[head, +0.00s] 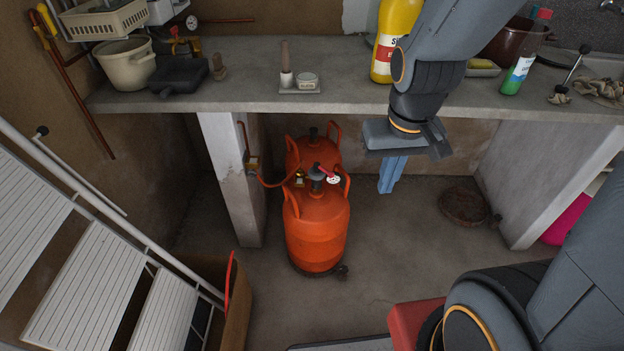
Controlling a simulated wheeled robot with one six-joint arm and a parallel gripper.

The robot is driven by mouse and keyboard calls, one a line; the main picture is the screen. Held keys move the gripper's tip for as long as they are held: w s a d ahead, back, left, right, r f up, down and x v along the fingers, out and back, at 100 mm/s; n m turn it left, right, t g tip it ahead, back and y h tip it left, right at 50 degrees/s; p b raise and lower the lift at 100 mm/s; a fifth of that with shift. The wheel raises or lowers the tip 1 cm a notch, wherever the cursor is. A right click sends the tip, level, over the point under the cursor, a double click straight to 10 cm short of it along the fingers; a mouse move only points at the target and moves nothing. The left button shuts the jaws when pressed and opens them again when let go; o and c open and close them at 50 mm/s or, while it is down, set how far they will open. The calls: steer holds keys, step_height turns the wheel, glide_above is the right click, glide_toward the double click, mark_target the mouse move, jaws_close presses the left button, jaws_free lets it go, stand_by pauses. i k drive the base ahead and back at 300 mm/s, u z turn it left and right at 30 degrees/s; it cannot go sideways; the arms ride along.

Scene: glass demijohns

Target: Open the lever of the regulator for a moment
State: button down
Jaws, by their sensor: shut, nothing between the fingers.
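An orange gas cylinder (318,232) stands upright on the floor under the counter. The regulator (316,177) sits on its top valve, with a dark body, a small white gauge and a short red-pink lever (326,170). Its fine position is too small to tell. An orange hose (270,184) runs from it to the left towards the pillar. A second orange cylinder (302,152) stands just behind, partly hidden. My gripper (390,188) points down in front of the counter, right of the cylinder and apart from it. Its blue fingers are together and empty.
The concrete counter (345,98) overhangs the cylinders, with a yellow bottle (388,45) near my arm. A pillar (232,175) stands left. A white step ladder (95,270) and a brown box (236,305) are front left.

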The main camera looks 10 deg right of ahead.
mark_target(317, 168)
steer(key=u, duration=0.5)
steer(key=k, duration=1.15)
steer(key=z, duration=0.25)
steer(key=i, duration=1.8)
steer(key=u, duration=0.65)
